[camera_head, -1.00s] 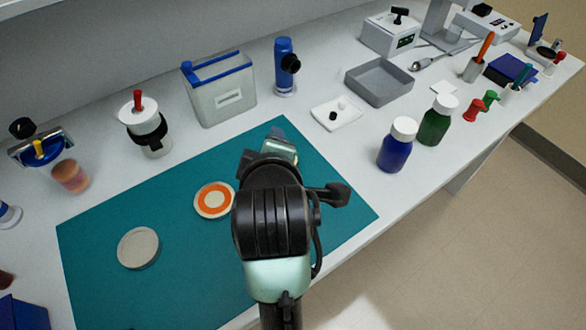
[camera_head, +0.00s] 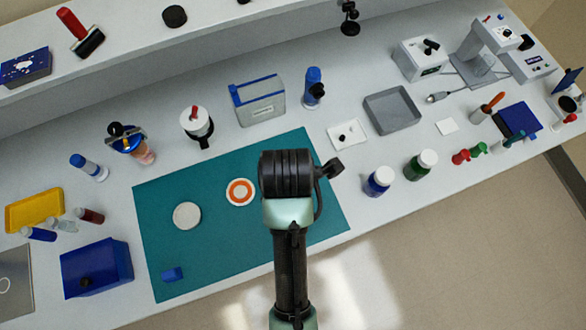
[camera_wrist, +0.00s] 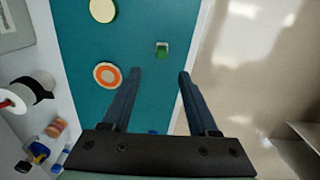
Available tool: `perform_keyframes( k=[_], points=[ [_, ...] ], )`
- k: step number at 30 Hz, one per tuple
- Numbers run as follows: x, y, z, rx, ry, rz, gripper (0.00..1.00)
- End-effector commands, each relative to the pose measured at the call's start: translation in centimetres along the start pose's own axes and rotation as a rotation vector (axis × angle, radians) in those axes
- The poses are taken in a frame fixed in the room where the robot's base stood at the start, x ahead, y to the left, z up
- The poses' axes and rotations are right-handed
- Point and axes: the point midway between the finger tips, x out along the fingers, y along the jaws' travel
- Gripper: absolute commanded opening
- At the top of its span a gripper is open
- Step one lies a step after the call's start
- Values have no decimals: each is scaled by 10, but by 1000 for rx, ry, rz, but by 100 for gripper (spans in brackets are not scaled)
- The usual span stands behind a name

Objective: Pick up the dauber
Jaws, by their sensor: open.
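My gripper (camera_wrist: 158,74) is open and empty above the teal mat (camera_wrist: 75,35), near its front edge. A small green piece with a pale top (camera_wrist: 162,48) lies on the mat beyond the gap between the fingertips; my arm hides it in the head view. Red (camera_head: 460,157) and green (camera_head: 478,150) short-handled pieces are at the right. I cannot tell for sure which thing is the dauber. In the head view my arm hides the fingers.
An orange-ringed disc (camera_head: 240,192), a grey disc (camera_head: 187,215) and a blue block (camera_head: 172,274) lie on the mat. A grey bin (camera_head: 262,108) and a white jar (camera_head: 196,125) stand behind it. A blue bottle (camera_head: 377,181) and a green bottle (camera_head: 419,165) stand to its right.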

Motion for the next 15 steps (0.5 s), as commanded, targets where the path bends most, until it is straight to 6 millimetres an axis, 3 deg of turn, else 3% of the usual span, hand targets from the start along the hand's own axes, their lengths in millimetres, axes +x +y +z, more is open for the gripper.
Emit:
perform_keyframes(
  k=[4, 15],
  points=[
    [2, -6, -2, -21, 10, -25, 60],
    [66, -7, -3, -19, 10, -24, 60]
  ],
)
